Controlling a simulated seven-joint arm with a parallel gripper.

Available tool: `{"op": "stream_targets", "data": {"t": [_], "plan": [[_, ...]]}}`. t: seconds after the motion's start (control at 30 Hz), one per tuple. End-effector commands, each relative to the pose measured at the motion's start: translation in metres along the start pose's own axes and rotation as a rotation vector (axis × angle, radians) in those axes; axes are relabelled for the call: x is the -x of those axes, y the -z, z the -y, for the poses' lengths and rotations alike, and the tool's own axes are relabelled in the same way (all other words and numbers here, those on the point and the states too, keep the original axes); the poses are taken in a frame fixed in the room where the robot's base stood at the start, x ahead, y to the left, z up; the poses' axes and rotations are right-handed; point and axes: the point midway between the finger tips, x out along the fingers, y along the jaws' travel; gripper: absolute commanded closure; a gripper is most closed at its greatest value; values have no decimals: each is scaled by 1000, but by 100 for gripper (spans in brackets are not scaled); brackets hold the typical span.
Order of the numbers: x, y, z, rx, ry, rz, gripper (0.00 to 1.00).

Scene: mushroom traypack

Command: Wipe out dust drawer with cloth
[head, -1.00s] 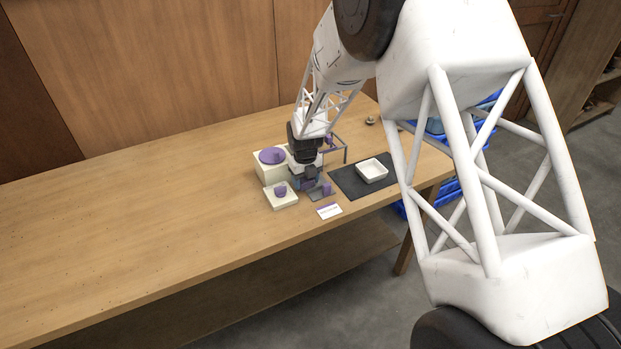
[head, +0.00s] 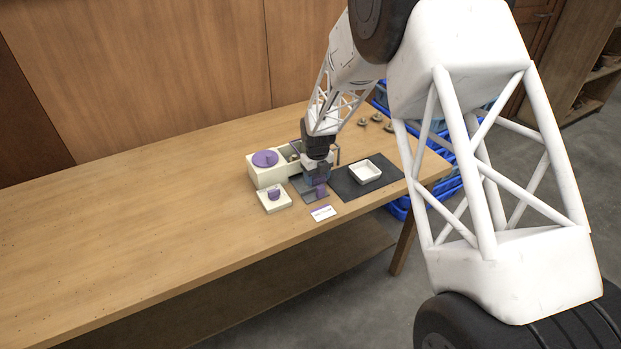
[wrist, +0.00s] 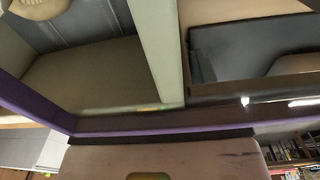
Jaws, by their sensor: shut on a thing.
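A cream box (head: 254,173) with a round purple lid (head: 265,158) stands on the table. An open cream compartment (head: 286,151) adjoins it on the right. My gripper (head: 318,182) is low beside this unit, over a grey plate (head: 311,195). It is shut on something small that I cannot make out. A purple piece (head: 320,191) shows just below the fingers. In the wrist view a pale divider (wrist: 160,50) and a purple edge (wrist: 35,103) are very close, with a pinkish slab (wrist: 215,160) below. I cannot identify the cloth or the dust drawer.
A cream block (head: 281,204) with a purple knob (head: 274,194) and a white card (head: 323,214) lie in front. A dark mat (head: 345,186) bearing a white tray (head: 364,179) is to the right. Mushrooms (head: 376,117) lie at the back right. The table's left is clear.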

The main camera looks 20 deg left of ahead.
Motion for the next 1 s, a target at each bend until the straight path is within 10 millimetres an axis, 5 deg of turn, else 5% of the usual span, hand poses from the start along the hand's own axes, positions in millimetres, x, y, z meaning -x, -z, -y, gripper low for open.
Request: {"op": "stream_targets", "data": {"t": [0.1, 0.6, 1.0], "plan": [[25, -1, -1, 1, 2, 5, 63], [68, -1, -2, 1, 1, 4, 63], [82, 0, -2, 1, 1, 3, 63]]}}
